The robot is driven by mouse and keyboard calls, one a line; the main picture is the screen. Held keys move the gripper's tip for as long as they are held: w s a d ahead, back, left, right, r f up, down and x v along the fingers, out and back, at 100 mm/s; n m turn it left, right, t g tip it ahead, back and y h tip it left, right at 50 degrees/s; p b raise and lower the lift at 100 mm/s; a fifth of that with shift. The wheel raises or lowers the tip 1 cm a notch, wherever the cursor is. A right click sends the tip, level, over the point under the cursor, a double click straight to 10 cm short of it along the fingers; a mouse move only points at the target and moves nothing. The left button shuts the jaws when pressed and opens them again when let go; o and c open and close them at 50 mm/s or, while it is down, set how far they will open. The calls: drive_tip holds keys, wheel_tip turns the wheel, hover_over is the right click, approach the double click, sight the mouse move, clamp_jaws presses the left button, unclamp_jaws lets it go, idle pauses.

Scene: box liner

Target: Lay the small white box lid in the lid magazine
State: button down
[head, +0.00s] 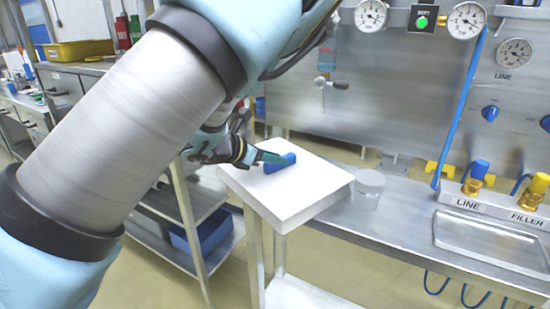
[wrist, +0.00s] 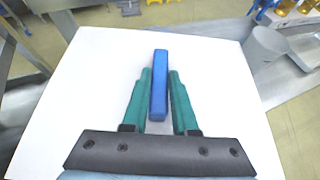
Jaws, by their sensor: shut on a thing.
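The white box lid (head: 283,187) is a thick, flat, square slab, level, with a blue bar-shaped handle (head: 279,165) on its top. My gripper (head: 263,157) reaches in from the left, low over the lid. In the wrist view, its two green fingers (wrist: 159,76) stand either side of the blue handle (wrist: 160,85), shut on it, and the white lid (wrist: 90,85) fills most of the picture below. A pale stand (head: 254,255) with legs shows under the lid. I cannot tell whether the lid rests on it, or which thing is the magazine.
A steel bench (head: 400,212) runs to the right, with a clear jar (head: 369,188) close beside the lid's right edge. A shallow steel tray (head: 490,240) and blue and yellow fittings (head: 478,172) lie farther right. A shelved rack (head: 195,215) stands left; floor shows between.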

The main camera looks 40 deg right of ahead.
drive_tip(key=c, duration=0.7)
unclamp_jaws()
drive_tip(key=shift+r+p, duration=0.2)
drive_tip(key=shift+p, duration=0.15)
drive_tip(key=b+v, duration=0.2)
drive_tip(key=v, duration=1)
drive_tip(key=shift+f, duration=0.2)
drive_tip(key=shift+w, duration=0.1)
